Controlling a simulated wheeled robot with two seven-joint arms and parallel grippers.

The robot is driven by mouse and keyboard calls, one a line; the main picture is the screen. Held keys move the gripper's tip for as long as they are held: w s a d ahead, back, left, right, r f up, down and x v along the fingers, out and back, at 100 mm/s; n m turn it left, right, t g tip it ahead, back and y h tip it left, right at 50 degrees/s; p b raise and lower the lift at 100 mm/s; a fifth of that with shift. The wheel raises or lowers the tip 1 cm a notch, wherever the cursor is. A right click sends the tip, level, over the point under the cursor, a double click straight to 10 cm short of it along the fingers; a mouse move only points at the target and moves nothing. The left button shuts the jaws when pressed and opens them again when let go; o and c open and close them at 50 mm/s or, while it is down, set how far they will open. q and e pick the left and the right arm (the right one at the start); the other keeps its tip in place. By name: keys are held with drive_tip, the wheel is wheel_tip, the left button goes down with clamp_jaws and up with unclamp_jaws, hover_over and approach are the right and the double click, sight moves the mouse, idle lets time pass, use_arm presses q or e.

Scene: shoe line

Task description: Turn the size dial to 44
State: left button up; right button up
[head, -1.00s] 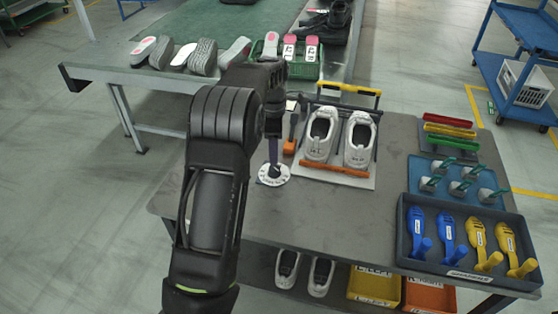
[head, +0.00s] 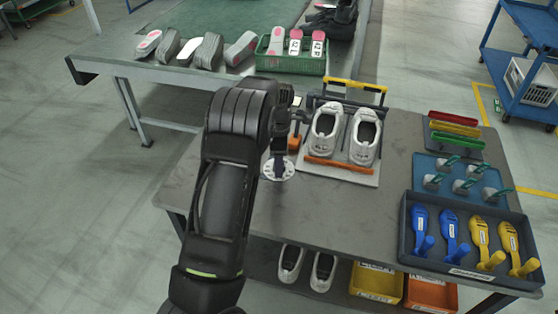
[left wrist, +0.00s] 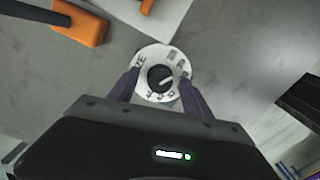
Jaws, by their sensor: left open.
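The size dial is a round white plate (left wrist: 147,60) with dark printed marks around a black knob (left wrist: 159,77). A pale line on the knob points toward the right and slightly up in the left wrist view; I cannot read which number it meets. In the head view the dial plate (head: 268,173) lies on the grey table, partly hidden by my gripper. My left gripper (left wrist: 160,80) is open, its two dark fingers on either side of the knob. I cannot tell whether they touch it. In the head view the left gripper (head: 280,162) points down over the dial.
A stand with white shoes (head: 363,137) and an orange bar (head: 337,167) is right of the dial. An orange block (left wrist: 82,24) is close by. The table front-left is clear.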

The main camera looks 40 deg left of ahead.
use_arm(q)
drive_tip(key=shift+c, duration=0.4)
clamp_jaws()
